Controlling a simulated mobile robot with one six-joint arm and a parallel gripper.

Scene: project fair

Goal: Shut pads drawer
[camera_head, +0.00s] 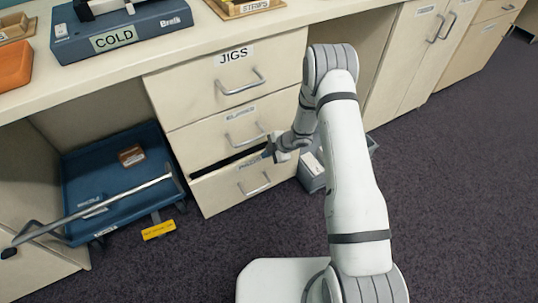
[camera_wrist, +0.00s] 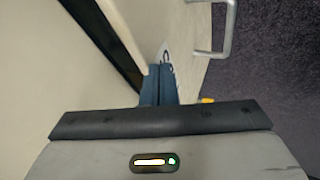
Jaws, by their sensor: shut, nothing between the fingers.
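The pads drawer (camera_head: 222,191) is the bottom drawer of the cream cabinet, below the jigs drawer and a middle drawer. A dark gap (camera_head: 228,163) along its top edge shows it stands partly open. It has a grey bar handle (camera_head: 255,184), which also shows in the wrist view (camera_wrist: 228,30). My gripper (camera_head: 267,153) is at the upper right of the drawer front, its fingers over part of the label. In the wrist view my blue fingers (camera_wrist: 158,82) are together and empty, close to the drawer front (camera_wrist: 170,22). I cannot tell whether they touch it.
A blue cart (camera_head: 110,205) with a brown item stands left of the cabinet, a yellow tag (camera_head: 158,230) beside it. A grey bin (camera_head: 313,178) sits on the floor right of the drawer, partly behind my arm. The carpet in front (camera_head: 190,265) is clear.

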